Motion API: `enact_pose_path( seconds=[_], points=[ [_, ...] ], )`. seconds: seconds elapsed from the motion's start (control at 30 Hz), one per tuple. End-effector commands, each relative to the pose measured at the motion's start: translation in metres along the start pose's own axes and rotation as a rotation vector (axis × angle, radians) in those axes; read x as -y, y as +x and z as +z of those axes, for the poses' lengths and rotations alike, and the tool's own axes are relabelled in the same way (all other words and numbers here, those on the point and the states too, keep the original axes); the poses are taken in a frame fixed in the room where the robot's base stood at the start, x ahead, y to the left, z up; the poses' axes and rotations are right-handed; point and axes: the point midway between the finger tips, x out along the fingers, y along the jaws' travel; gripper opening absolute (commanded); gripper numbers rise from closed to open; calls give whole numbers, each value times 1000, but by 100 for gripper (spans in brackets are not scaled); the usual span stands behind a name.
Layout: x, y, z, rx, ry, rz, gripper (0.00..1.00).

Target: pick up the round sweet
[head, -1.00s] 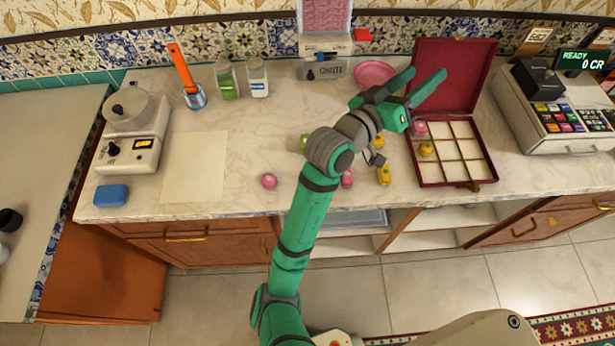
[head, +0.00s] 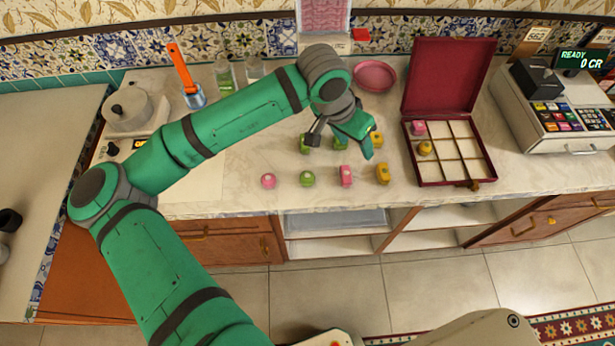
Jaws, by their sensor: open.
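A round pink sweet (head: 268,181) and a round green sweet (head: 307,178) stand on the counter's front part. To their right are a taller pink sweet (head: 346,176) and a taller yellow sweet (head: 383,173). Behind them are a green sweet (head: 304,144), another green one (head: 340,143) partly hidden by my gripper, and a yellow one (head: 376,138). My gripper (head: 367,148) is open, pointing down and to the right over the back row, above and behind the front sweets. It holds nothing that I can see; its far finger is largely hidden.
An open red box (head: 474,183) with compartments stands right, holding a pink sweet (head: 418,127) and a yellow sweet (head: 425,148). A pink plate (head: 375,75) lies behind my gripper. A cash register (head: 560,120) is far right. Jars (head: 225,78) stand at the back.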

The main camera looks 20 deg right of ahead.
Motion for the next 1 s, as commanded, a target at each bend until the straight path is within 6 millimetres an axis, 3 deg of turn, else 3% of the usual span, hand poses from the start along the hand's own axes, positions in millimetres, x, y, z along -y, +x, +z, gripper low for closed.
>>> enact_pose_path(
  seconds=[0.1,0.3,0.47,0.8,1.0],
  points=[
    [29,-12,37,146,-32,-80,51],
    [56,-31,76,297,-79,-156,51],
    [63,-32,89,338,-93,-174,51],
    [68,10,102,338,-89,-174,51],
    [70,21,106,337,-89,-174,51]
  ],
)
